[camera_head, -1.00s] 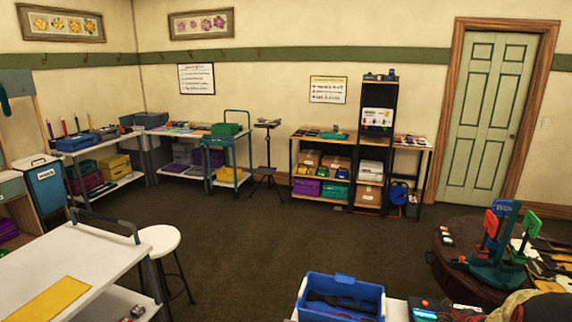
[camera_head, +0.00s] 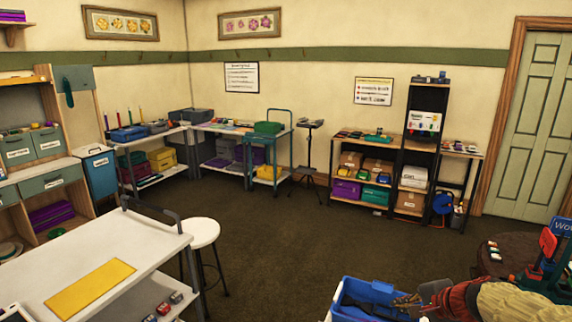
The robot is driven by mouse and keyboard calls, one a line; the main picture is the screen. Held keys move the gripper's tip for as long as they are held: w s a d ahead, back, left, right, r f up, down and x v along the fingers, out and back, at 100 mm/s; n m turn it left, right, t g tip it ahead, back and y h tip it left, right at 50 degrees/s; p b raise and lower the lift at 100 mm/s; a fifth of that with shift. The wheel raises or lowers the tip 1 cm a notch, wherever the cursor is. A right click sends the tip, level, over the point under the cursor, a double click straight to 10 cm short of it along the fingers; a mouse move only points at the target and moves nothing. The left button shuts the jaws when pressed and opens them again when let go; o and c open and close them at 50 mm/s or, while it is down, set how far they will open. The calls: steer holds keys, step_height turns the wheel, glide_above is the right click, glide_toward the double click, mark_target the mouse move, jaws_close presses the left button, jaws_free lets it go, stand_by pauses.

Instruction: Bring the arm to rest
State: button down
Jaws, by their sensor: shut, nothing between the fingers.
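My gripper (camera_head: 407,304) shows at the bottom right, at the end of my red and tan arm. Its fingers are shut and empty. In the picture they overlap the right part of an open blue bin (camera_head: 346,290). I cannot tell how high above the bin they are. The lower part of the arm is cut off by the frame's bottom edge.
A dark round table (camera_head: 484,262) with a blue-and-red stand (camera_head: 548,262) is at the right. A white table (camera_head: 150,248) with a yellow sheet (camera_head: 90,288) and a white stool (camera_head: 203,234) stand at the left. The middle floor is clear.

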steer(key=s+a+r+n+g, duration=0.2)
steer(key=s+a+r+n, duration=0.2)
steer(key=s+a+n, duration=0.45)
steer(key=s+a+n+h, duration=0.1)
steer(key=s+a+n, duration=0.1)
steer(key=s, duration=0.6)
steer(key=s+a+r+n+h, duration=0.1)
steer(key=s+a+n, duration=0.1)
steer(key=s+n, duration=0.3)
steer(key=s, duration=0.3)
steer(key=shift+a+r+g, duration=0.15)
steer(key=shift+a+g, duration=0.2)
steer(key=shift+g, duration=0.05)
steer(key=shift+s, duration=0.1)
